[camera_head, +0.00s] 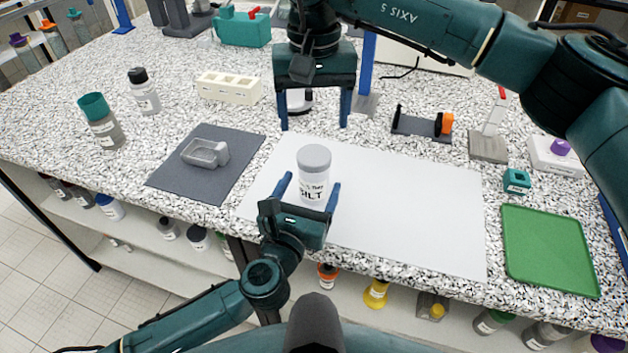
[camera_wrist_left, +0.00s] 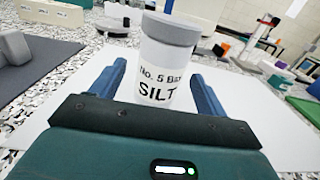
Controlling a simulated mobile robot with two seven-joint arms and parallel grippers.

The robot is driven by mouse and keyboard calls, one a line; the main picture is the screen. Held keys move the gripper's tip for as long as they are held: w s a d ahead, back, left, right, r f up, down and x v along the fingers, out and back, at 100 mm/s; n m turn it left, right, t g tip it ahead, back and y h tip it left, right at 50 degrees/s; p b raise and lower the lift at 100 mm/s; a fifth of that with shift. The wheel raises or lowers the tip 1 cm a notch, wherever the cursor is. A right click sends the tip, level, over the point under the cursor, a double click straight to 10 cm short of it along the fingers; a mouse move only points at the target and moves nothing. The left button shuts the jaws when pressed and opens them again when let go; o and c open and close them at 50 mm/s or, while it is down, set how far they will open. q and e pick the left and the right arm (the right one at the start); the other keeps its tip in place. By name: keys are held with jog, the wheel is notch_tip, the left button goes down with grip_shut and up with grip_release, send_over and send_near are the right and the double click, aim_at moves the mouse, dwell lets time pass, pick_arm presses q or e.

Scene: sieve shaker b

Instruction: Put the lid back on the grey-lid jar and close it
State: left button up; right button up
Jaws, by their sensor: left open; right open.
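The grey-lid jar (camera_head: 313,188) stands upright on the white sheet, a clear jar with pale contents and a label reading SILT. Its grey lid (camera_head: 314,157) sits level on top; I cannot tell whether it is tightened. The jar (camera_wrist_left: 160,75) and lid (camera_wrist_left: 171,28) also show in the left wrist view. My left gripper (camera_head: 311,180) is open, low at the jar's near side, with one blue finger on each side and visible gaps in the wrist view. My right gripper (camera_head: 314,127) is open and empty, pointing down behind and above the lid.
The white sheet (camera_head: 420,215) is otherwise clear. A grey mat (camera_head: 175,180) with a metal tray (camera_head: 205,153) lies left. A green tray (camera_head: 550,250) lies right. A white block with holes (camera_head: 229,87), a teal-capped bottle (camera_head: 101,121) and a grey-orange fixture (camera_head: 423,124) stand farther back.

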aim_at(314, 155)
pick_arm(q)
jog(key=shift+w+d, duration=0.25)
jog(key=shift+w, duration=0.45)
grip_shut()
pick_arm(e)
jog(key=n, duration=0.4)
dwell(0.4)
jog(key=shift+f, duration=4)
